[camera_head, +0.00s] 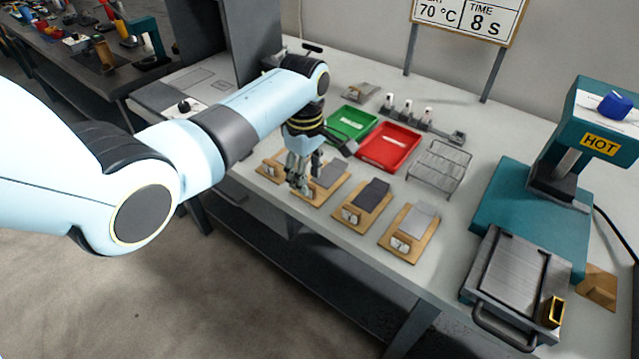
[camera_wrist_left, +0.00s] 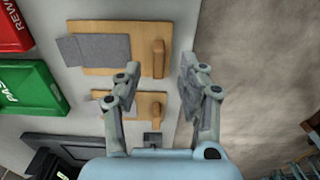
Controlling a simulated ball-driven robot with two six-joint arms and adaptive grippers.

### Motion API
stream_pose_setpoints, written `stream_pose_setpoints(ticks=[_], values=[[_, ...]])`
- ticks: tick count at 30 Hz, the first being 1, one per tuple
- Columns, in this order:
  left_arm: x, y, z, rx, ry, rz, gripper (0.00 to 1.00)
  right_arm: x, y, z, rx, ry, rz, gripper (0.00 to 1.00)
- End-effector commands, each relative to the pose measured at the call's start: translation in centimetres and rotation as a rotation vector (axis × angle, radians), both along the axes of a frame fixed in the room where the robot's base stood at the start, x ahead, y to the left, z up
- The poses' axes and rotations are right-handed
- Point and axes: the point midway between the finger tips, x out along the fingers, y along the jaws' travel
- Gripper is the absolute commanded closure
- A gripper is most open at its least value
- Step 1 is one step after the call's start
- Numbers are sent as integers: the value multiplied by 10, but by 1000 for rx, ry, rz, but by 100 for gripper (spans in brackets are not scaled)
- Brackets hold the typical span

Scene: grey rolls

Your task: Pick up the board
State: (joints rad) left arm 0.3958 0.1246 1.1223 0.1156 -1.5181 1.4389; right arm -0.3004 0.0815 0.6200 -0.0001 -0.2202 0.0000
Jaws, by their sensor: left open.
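Several wooden boards lie in a row along the table's front edge, each with a grey piece on it and a raised block at its near end. In the head view my left gripper (camera_head: 302,178) is above the second board from the left (camera_head: 318,198), partly hiding it. The leftmost board (camera_head: 268,170) is beside it. In the left wrist view my open, empty left gripper (camera_wrist_left: 155,85) has its fingers either side of the nearer board (camera_wrist_left: 140,105); a larger-looking board (camera_wrist_left: 100,29) lies just beyond, its block (camera_wrist_left: 158,58) between the finger lines. Contact cannot be told.
A green tray (camera_head: 351,125) and a red tray (camera_head: 389,147) lie behind the boards. A wire rack (camera_head: 438,166) stands right of them. A teal press marked HOT (camera_head: 520,210) fills the right end. Two more boards (camera_head: 362,207) (camera_head: 408,235) lie to the right.

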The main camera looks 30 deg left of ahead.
Motion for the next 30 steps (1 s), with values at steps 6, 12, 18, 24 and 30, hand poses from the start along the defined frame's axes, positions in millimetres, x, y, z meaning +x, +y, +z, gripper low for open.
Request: stream_pose_setpoints(ticks=[6, 12, 18, 24, 30], values=[[1, -1, -32, 0, 1, 0, 60, 0, 1, -5, 2, 0, -1, 60], [1, -1, -35, 0, 0, -1, 60, 0, 3, -5, 4, 0, -1, 60], [1, -1, -35, 0, 0, -1, 75, 0, 3, -5, 3, 0, -1, 60], [1, 0, -35, 0, 0, -1, 100, 0, 3, -5, 3, 0, -1, 60], [1, 0, -34, 1, 0, -1, 100, 0, 3, -5, 3, 0, -1, 60]])
